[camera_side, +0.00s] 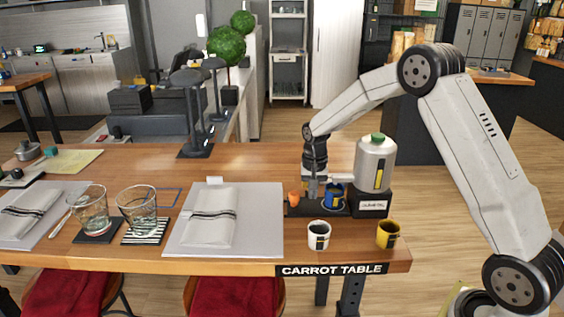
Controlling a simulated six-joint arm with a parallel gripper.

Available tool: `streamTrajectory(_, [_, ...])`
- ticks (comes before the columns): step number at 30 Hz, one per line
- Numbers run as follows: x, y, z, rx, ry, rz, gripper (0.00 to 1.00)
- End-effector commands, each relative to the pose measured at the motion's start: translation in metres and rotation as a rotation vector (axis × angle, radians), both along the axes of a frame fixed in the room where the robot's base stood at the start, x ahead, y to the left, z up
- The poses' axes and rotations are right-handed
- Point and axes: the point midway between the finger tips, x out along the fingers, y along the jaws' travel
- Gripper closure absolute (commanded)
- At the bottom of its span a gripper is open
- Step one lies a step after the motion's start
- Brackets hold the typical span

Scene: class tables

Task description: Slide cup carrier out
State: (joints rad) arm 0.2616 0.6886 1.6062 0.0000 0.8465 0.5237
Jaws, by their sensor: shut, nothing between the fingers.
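A low dark cup carrier (304,210) sits on the wooden table near its right end, against the front left of a dispenser. A blue cup (335,196) with a yellow mark stands on it, and a small orange cup (294,197) shows at its left side. My gripper (312,194) points down over the carrier, between the orange cup and the blue cup. Its fingers look shut with nothing in them. They are small here, and I cannot tell whether they touch the carrier.
The silver dispenser (374,165) with a green cap stands on a black base just right. A white cup (319,235) and a yellow cup (387,234) stand near the front edge. A placemat (263,222) with a napkin lies left. Glasses (138,207) stand farther left.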

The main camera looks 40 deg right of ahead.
Motion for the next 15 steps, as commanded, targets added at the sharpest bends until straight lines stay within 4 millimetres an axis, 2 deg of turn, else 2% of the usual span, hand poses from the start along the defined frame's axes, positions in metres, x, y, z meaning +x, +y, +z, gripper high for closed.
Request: streamTrajectory(15, [0.0081, 0.0083, 0.0001, 0.000, 0.000, 0.000, 1.00])
